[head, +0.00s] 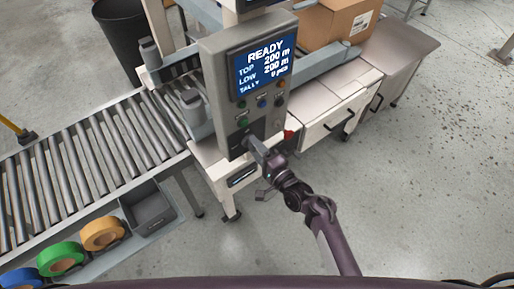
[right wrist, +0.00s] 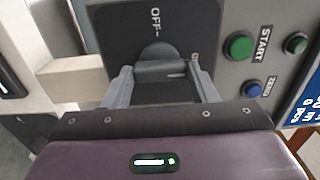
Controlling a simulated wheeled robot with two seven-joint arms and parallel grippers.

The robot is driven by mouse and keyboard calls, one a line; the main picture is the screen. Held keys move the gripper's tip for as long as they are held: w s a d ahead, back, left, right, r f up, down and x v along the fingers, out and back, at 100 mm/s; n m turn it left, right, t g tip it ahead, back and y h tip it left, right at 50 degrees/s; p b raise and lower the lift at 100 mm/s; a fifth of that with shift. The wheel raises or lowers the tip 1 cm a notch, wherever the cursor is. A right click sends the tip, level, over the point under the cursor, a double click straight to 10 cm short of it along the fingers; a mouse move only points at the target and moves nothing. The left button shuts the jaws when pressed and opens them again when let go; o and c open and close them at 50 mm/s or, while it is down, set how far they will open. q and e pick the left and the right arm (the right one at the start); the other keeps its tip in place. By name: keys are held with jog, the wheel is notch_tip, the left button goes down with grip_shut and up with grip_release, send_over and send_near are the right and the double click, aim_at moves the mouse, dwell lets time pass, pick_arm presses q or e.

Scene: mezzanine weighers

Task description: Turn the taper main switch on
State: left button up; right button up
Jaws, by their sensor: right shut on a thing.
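The taper's control box (head: 245,80) stands in the middle of the head view, its blue display (head: 264,68) lit with "READY". The main switch, a dark plate with a rotary knob (right wrist: 158,70), is low on that box. My right gripper (head: 256,147) is at the switch. In the right wrist view its two fingers (right wrist: 163,85) are shut on the knob, one on each side. The "OFF" label is above the knob there. A short white mark on the knob lies level, not toward "OFF". Another label at right is mostly hidden. My left gripper is not in view.
A green START button (right wrist: 239,46) and a blue button (right wrist: 251,89) sit beside the switch. A roller conveyor (head: 90,160) runs left, with tape rolls (head: 103,233) and a grey bin (head: 149,208) along its front. A cardboard box (head: 335,25) stands behind.

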dwell(0.5)
jog(key=o, duration=1)
jog(key=b+v, duration=0.1)
jog(key=v, duration=0.7)
jog(key=shift+f, duration=0.15)
